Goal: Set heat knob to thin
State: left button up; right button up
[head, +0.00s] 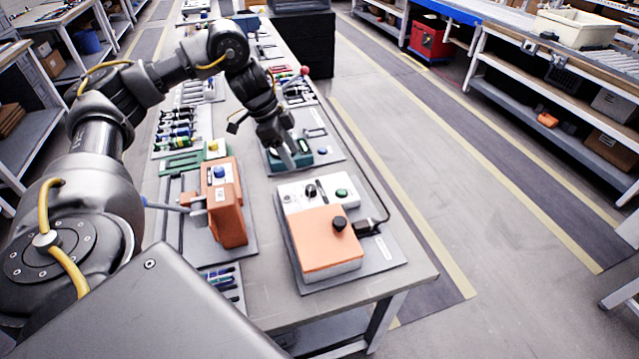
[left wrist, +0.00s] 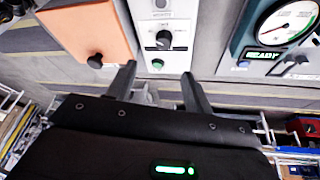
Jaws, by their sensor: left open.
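A machine with an orange cover (head: 325,240) and a white control panel (head: 297,203) sits on a grey plate at the table's near right. The panel carries a black rotary knob (head: 311,190) and a green button (head: 342,194). In the left wrist view the black knob (left wrist: 163,40) shows above the green button (left wrist: 157,64); its scale marks are too small to read. My left gripper (head: 293,158) is open and empty, beyond the panel. In the left wrist view its fingers (left wrist: 158,70) are apart, below the knob in the picture. My right gripper is not in view.
A round black knob (head: 339,223) stands on the orange cover. Beyond the panel is a teal device with a gauge (left wrist: 290,22) and a lit READY display. An orange upright device (head: 226,215) stands left of the machine. A black cable runs along the right table edge.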

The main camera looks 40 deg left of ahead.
pick_arm(q)
jog(key=f, duration=0.1)
jog(key=b, duration=0.3)
send_over(311, 187)
jog(key=s+a, duration=0.2)
jog(key=f, duration=0.5)
jog(key=shift+w+a+f, duration=0.1)
jog(key=shift+w+a, duration=0.05)
jog(key=shift+a, duration=0.05)
jog(key=x, duration=0.4)
jog(key=shift+w+d+f, duration=0.15)
jog(key=shift+w+f, duration=0.1)
jog(key=shift+d+f, duration=0.15)
jog(key=shift+f, duration=0.2)
jog(key=c, duration=1)
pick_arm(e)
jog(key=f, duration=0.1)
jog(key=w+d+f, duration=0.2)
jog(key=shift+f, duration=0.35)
